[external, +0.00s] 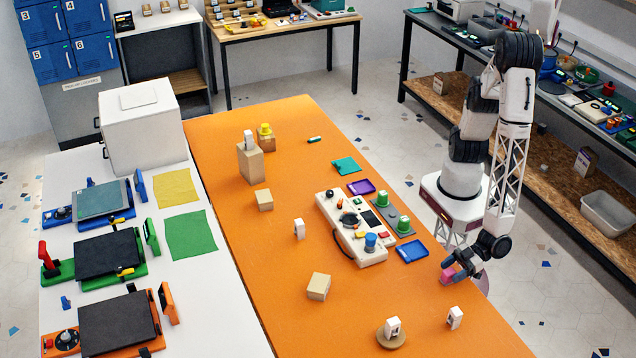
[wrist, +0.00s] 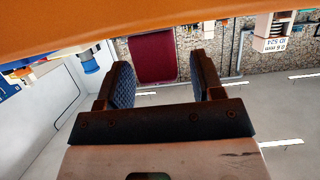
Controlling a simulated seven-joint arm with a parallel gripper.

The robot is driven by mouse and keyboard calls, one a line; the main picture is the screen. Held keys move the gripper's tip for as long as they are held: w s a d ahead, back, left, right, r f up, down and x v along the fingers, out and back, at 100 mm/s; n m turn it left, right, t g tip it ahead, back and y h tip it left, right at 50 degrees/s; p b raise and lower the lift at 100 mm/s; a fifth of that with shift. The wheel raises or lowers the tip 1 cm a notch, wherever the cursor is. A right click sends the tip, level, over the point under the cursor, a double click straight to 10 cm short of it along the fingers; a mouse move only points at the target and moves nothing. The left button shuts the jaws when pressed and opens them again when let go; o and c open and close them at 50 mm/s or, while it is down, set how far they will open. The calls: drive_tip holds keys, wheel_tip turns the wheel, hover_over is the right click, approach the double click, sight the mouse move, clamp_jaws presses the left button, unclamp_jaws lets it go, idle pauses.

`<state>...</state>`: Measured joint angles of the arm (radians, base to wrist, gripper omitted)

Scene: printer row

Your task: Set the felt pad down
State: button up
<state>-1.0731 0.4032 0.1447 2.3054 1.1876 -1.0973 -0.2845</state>
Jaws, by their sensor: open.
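A small pink piece (external: 447,276), apparently the felt pad, shows at the fingertips of my gripper (external: 452,267), low at the right edge of the orange table. In the wrist view a flat crimson panel (wrist: 152,57) shows between the two fingers of my gripper (wrist: 156,68), with gaps on both sides. I cannot tell for sure that it is the same piece. The fingers stand apart and neither visibly touches the panel. Whether the pink piece rests on the table is unclear. A teal flat piece (external: 346,165) lies farther back.
A cream control console (external: 352,228) stands mid-table, with a purple tray (external: 361,187), a blue tray (external: 412,248) and green cylinders on a grey base nearby. White small blocks (external: 455,317) and a round wooden stand (external: 391,338) are in front.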

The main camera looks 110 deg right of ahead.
drive_tip(key=shift+v, duration=3.4)
drive_tip(key=shift+d, duration=0.15)
drive_tip(key=o, duration=0.3)
drive_tip(key=shift+o, duration=0.2)
